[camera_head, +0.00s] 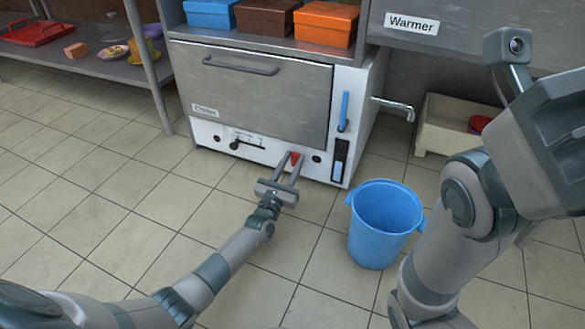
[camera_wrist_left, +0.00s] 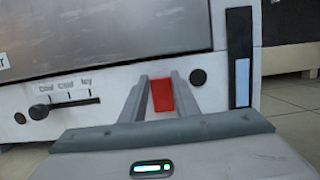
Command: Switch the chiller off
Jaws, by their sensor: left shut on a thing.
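The chiller (camera_head: 255,95) is a low white-and-steel cabinet with a grey door handle; its small name label is too blurred to read surely. A red switch (camera_head: 295,158) sits low on its front panel; it also shows in the left wrist view (camera_wrist_left: 162,95). My left gripper (camera_head: 292,162) reaches the panel from below, its two fingers on either side of the red switch and shut on it. A slider with a black knob (camera_wrist_left: 39,112), marked Cool, Cold and Icy, is to the left. My right arm shows at the right, but its fingertips are out of sight.
A blue bucket (camera_head: 375,245) stands on the tiled floor right of my left gripper. A blue handle (camera_head: 344,111) and a metal tap (camera_head: 393,107) are on the chiller's right. Blue, brown and orange boxes (camera_head: 324,25) sit above. The floor at left is clear.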

